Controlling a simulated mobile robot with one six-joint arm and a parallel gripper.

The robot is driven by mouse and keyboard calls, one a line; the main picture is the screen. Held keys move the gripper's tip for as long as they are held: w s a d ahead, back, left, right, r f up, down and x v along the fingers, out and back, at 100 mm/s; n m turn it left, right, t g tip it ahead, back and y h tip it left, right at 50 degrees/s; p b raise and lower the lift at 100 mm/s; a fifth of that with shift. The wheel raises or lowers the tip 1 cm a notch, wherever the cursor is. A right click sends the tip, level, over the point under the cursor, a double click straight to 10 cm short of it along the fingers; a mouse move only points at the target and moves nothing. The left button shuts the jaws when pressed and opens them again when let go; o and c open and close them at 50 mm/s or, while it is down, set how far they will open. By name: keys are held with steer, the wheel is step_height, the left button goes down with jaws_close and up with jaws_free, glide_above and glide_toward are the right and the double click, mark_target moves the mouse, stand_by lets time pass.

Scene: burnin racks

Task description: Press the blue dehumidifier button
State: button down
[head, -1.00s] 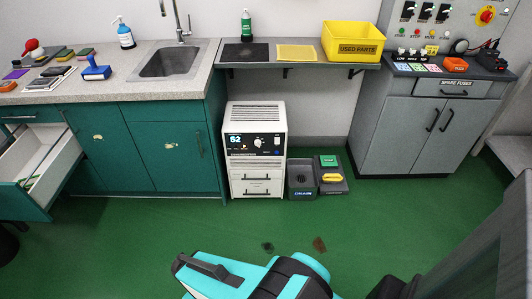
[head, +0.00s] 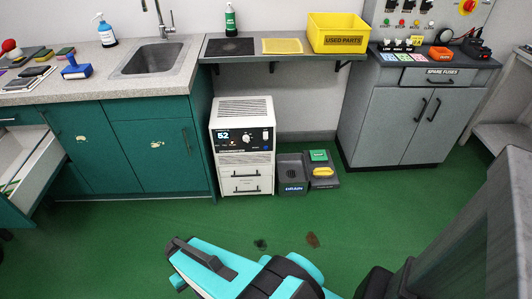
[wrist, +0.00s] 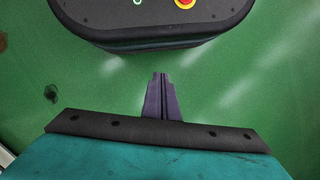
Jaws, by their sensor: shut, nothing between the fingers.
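The white dehumidifier (head: 241,160) stands on the green floor between the teal cabinet and the drain box. Its black control panel (head: 245,139), with a lit display reading 52 and a knob, faces me. The gripper does not show in the head view.
A dark drain box (head: 291,175) and a pedal unit (head: 321,183) stand right of the dehumidifier. A shelf (head: 283,57) hangs above. An open drawer (head: 40,165) juts out at left. A grey structure (head: 465,230) stands close at right.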

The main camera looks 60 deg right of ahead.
mark_target(266, 148)
steer(key=w+d+f+m+t+y+b, duration=0.15)
steer(key=w+d+m+t+b, duration=0.35)
steer(key=w+d, duration=0.75)
steer(key=w+d+m+t+h+b, duration=0.1)
steer(key=w+d+m+b, duration=0.2)
steer(key=d, duration=0.5)
steer(key=w+d+m+t+h+b, duration=0.1)
steer(key=w+d+m+t+b, duration=0.15)
steer(key=d, duration=0.45)
steer(key=s+d+r+m+t+h+b, duration=0.1)
steer(key=s+d+r+m+h+b, duration=0.1)
steer(key=d, duration=0.9)
steer(key=s+d+r+m+t+h+b, duration=0.1)
steer(key=s+d+r+m+h+b, duration=0.1)
steer(key=d, duration=1)
steer(key=s+d+r+m+t+h+b, duration=0.1)
steer(key=s+d+r+m+b, duration=0.3)
steer(key=d, duration=0.7)
step_height(266, 148, up, 4)
steer(key=shift+s+d+f+h+b, duration=0.4)
steer(key=shift+s+b, duration=0.35)
steer(key=shift+b, duration=0.4)
steer(key=shift+r+m+t, duration=0.15)
steer(key=shift+m+t, duration=0.1)
steer(key=w+d, duration=0.5)
steer(key=d, duration=0.2)
steer(key=shift+p, duration=0.45)
